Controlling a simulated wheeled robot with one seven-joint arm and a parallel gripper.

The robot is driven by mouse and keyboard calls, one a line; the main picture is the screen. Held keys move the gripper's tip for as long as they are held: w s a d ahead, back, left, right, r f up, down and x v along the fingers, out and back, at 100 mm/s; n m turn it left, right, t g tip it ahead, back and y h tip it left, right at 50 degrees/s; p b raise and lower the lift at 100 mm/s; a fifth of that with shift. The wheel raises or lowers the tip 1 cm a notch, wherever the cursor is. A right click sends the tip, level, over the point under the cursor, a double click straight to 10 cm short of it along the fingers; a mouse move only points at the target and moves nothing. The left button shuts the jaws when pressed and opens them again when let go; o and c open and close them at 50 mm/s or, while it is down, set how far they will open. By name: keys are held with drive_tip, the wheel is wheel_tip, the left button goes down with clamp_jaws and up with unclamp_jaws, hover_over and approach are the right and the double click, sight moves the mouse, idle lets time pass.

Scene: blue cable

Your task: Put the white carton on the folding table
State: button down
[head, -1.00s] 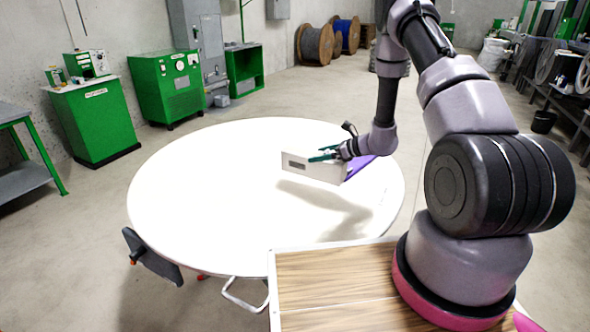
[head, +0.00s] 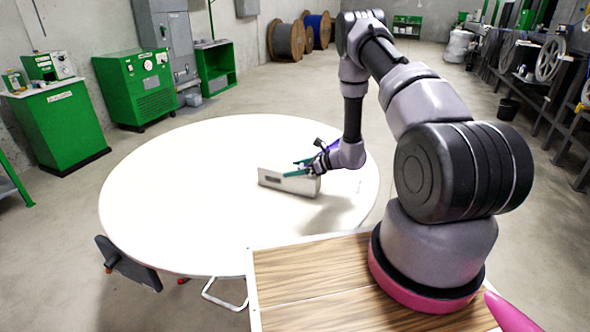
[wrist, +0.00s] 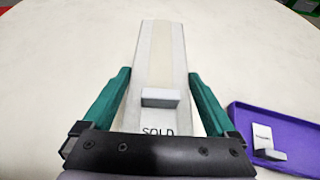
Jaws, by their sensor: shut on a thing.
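My gripper (head: 304,169) is shut on the carton from above. I cannot tell whether its underside touches the tabletop. In the wrist view the carton (wrist: 161,50) lies between the two green fingers of my gripper (wrist: 160,74). A small grey block and the word SOLD show on its near part.
A purple tray (wrist: 238,115) with a white card and a small block lies to the right of the carton in the wrist view. The left half of the tabletop is clear. Green cabinets (head: 62,128) stand beyond the table. A wood-topped surface (head: 310,270) is at the front.

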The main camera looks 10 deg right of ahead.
drive_tip(key=shift+f, duration=0.1)
unclamp_jaws()
